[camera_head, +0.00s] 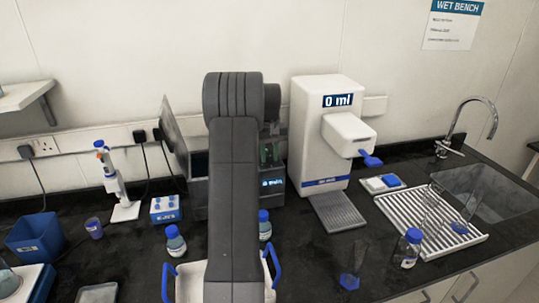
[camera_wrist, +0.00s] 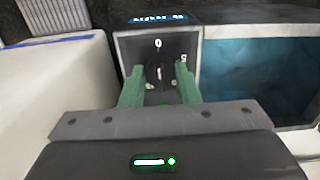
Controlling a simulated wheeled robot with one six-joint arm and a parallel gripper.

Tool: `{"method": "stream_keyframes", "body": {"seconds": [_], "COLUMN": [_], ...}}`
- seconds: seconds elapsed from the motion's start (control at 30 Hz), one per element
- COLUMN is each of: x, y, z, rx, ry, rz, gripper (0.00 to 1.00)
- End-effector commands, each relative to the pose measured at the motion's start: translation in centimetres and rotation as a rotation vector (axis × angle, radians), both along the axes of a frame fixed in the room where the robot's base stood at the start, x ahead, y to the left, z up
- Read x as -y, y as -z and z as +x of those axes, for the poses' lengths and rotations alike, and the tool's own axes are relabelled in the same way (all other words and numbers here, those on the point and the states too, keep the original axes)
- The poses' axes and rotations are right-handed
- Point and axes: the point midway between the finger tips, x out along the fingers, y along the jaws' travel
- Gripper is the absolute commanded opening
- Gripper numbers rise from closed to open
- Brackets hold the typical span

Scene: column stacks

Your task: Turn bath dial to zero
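The bath (camera_head: 199,205) is a dark grey box behind my arm in the head view, with a small lit display (camera_head: 272,182) that seems to read 0 min. In the wrist view its dial panel (camera_wrist: 125,48) faces me. The dark dial (camera_wrist: 160,72) has a pale mark standing roughly vertical below a "0", with a "5" to the right. My gripper (camera_wrist: 160,68) has two green fingers, spread apart on either side of the dial. Gaps seem to show between the fingers and the dial; whether they touch is unclear. My arm hides most of this in the head view.
The bath's open blue tank (camera_wrist: 245,75) lies right of the panel in the wrist view. The white dispenser (camera_head: 310,130) stands close to the right of the bath in the head view. Blue-capped bottles (camera_head: 176,243) stand near my arm. A draining rack (camera_head: 470,240) is at right.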

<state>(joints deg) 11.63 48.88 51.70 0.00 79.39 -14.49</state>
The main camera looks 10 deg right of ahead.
Motion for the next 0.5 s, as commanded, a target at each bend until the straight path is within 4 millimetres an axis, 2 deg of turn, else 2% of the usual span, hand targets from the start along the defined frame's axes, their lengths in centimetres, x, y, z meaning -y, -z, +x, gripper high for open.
{"method": "stream_keyframes", "body": {"seconds": [0.03, 0.1, 0.37, 0.5], "x": [0.02, 0.02, 0.00, 0.02], "y": [-0.18, -0.14, -0.08, -0.86], "z": [0.07, 0.06, 0.01, 0.08], "rx": [0.004, 0.003, 0.001, 0.003], "ry": [0.000, 0.000, 0.000, 0.001], "rz": [-0.002, -0.001, 0.000, -0.001], "gripper": [0.38, 0.50, 0.50, 0.50]}}
